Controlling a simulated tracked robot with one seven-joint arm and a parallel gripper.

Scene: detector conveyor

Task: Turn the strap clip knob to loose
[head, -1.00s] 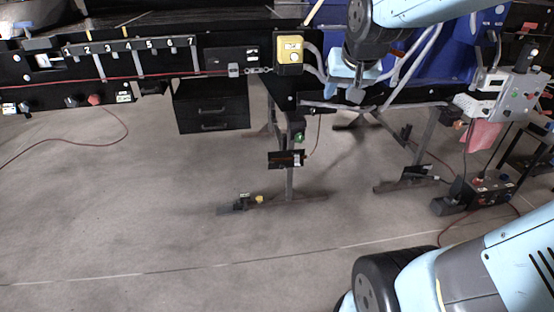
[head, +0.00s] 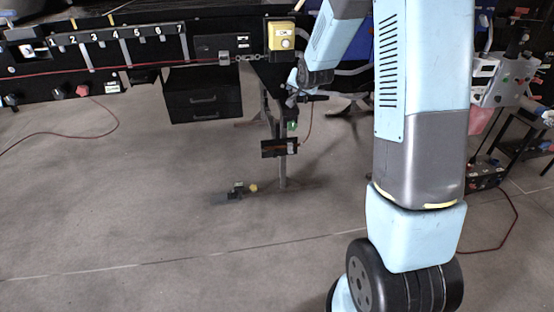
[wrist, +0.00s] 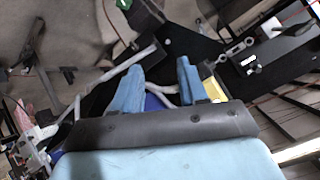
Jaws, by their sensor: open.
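My gripper (head: 293,95) is near the table leg, just below the conveyor's edge in the head view. In the wrist view its two blue fingers (wrist: 160,72) are apart, with nothing between them. I cannot tell for certain which part is the strap clip knob. A small green knob (head: 292,126) on a dark fitting sits on the leg just below my gripper, apart from it. A metal clip (head: 224,58) with a chain is on the conveyor's front edge. Its knob setting is too small to read.
A yellow button box (head: 281,36) is on the conveyor's edge above my gripper. A black drawer unit (head: 203,95) hangs to the left. A black plate (head: 280,148) is lower on the leg. A grey control box (head: 503,80) stands at the right.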

